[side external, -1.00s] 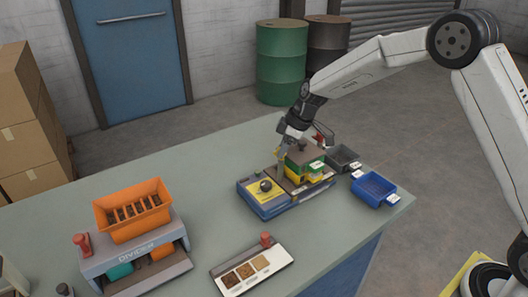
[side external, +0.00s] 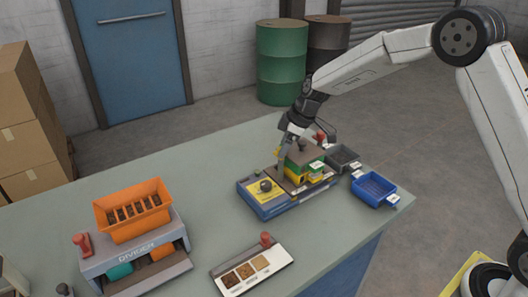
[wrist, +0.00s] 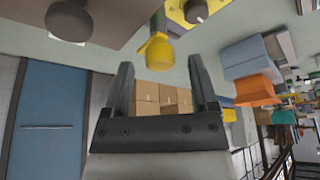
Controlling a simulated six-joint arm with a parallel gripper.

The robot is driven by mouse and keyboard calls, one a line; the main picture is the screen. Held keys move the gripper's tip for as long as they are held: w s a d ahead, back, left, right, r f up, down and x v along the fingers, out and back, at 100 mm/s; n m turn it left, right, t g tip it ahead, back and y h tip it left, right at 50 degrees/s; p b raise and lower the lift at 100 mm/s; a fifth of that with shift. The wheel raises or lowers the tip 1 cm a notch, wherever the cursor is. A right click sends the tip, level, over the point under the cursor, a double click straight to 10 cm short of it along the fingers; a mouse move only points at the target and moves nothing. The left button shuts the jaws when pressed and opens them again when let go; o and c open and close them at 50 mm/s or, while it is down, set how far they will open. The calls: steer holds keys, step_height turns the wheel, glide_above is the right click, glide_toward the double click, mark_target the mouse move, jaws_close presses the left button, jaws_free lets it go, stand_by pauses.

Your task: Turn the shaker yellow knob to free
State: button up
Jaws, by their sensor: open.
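The shaker (side external: 262,203) is a blue box with a yellow front panel and a dark round knob (side external: 265,186). A green and yellow stack (side external: 305,166) with a brown top stands on it. In the wrist view, a yellow knob (wrist: 159,53) shows near the top middle, between and just beyond my fingertips. My gripper (wrist: 160,64) is open and empty there, one finger on each side of the knob's line, with no clear contact. In the side view, my gripper (side external: 284,150) is beside the stack's back left; it partly hides what is there.
A grey bin (side external: 343,158) and a blue bin (side external: 374,188) stand right of the shaker. A white sample tray (side external: 228,284) lies in front. An orange-topped divider (side external: 120,258) is at left. The bench between divider and shaker is clear.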

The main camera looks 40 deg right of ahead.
steer(key=v, duration=0.6)
steer(key=shift+r, duration=0.35)
steer(key=shift+s+d, duration=0.1)
steer(key=shift+s, duration=0.1)
steer(key=s+f+m+h, duration=0.1)
steer(key=s+f+m, duration=0.2)
steer(key=s, duration=0.9)
steer(key=s+f+m+h, duration=0.2)
steer(key=s+f+m, duration=0.2)
steer(key=s, duration=0.9)
steer(key=shift+d+m+g, duration=0.3)
steer(key=shift+d+m, duration=0.2)
steer(key=shift+m, duration=0.6)
